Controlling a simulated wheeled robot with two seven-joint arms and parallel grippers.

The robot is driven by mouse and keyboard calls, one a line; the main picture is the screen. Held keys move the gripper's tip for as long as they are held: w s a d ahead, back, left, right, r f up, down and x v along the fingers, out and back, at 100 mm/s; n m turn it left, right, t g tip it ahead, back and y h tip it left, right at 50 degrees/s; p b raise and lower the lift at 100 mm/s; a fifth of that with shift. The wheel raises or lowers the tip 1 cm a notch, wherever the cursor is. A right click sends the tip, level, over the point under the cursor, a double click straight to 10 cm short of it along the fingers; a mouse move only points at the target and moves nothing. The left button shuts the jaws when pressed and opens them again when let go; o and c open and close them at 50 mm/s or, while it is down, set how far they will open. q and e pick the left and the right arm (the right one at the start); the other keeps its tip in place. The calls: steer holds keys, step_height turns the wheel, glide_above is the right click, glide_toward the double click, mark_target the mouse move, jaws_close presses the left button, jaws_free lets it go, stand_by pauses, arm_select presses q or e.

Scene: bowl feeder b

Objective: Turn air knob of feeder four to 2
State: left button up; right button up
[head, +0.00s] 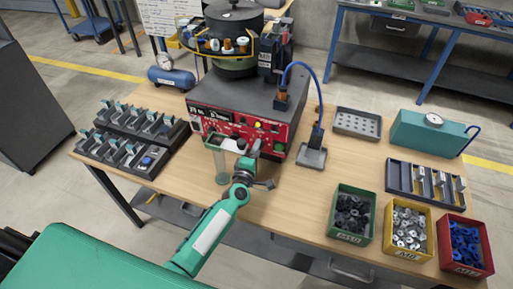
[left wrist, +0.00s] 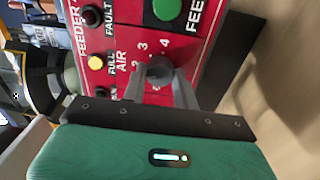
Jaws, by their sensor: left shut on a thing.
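The feeder (head: 245,100) stands on the wooden table, with a bowl on top and a red front panel (head: 225,125). In the left wrist view the panel (left wrist: 118,18) reads FEEDER 4 and is seen tilted. The dark air knob (left wrist: 160,70) sits beside the word AIR, with the numbers 2, 3 and 4 around it. My left gripper (left wrist: 163,85) is shut on the air knob; its fingers hide part of the dial. I cannot tell which number the knob points to. In the head view my left gripper (head: 249,160) is at the panel's lower right. My right gripper is not in view.
A green button (left wrist: 167,8), a black knob (left wrist: 92,15) and a yellow lamp (left wrist: 96,62) are close to the air knob. Green (head: 351,236), yellow (head: 387,240) and red (head: 446,262) bins stand at the right.

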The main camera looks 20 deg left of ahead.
arm_select(q)
steer(key=shift+m+p, duration=0.35)
steer(key=shift+m, duration=0.85)
steer(key=shift+f, duration=0.1)
steer(key=o, duration=1)
steer(key=shift+c, duration=0.2)
steer(key=s+b, duration=0.2)
steer(key=s, duration=1.1)
steer(key=shift+s+a+f, duration=0.25)
steer(key=shift+s+f, duration=0.05)
steer(key=shift+s, duration=0.1)
steer(key=shift+m, duration=0.3)
